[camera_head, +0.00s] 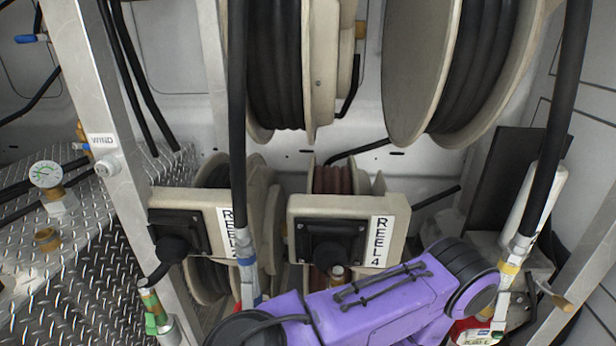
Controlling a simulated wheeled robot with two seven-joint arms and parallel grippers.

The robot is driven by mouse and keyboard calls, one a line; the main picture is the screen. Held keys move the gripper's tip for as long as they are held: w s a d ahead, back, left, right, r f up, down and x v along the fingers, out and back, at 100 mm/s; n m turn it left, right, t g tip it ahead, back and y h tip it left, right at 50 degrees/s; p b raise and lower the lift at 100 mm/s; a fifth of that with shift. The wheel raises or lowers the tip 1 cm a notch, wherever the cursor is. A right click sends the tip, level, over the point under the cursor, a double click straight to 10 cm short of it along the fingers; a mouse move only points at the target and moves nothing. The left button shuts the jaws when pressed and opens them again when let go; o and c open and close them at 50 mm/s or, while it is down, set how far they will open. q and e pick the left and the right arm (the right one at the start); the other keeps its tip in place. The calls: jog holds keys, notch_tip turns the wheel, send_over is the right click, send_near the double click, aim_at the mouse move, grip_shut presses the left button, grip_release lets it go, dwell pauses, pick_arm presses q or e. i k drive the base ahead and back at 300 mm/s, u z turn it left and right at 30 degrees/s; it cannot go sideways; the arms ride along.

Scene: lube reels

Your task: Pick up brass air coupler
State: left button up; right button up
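A small brass fitting (47,238), which looks like the brass air coupler, sits on the diamond-plate deck (92,265) at the left. It stands apart, just below the pressure gauge (47,174). Another brass-coloured piece (338,271) shows below the REEL 4 box, partly hidden behind my purple arm link. I cannot tell which of these the task means. My purple arm crosses the bottom centre to the lower right. Neither of my grippers is in view.
The REEL 4 box (300,204) and a second reel box (166,196) face me. Large hose reels (398,75) hang above. Upright metal post (92,100) and hanging hoses with nozzles (531,212) stand in the way. The deck front is clear.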

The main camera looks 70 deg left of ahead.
aim_at(334, 282)
jog(key=k, duration=0.7)
jog(key=z, duration=1.25)
jog(key=i, duration=0.95)
jog(key=u, duration=3.5)
jog(key=i, duration=0.5)
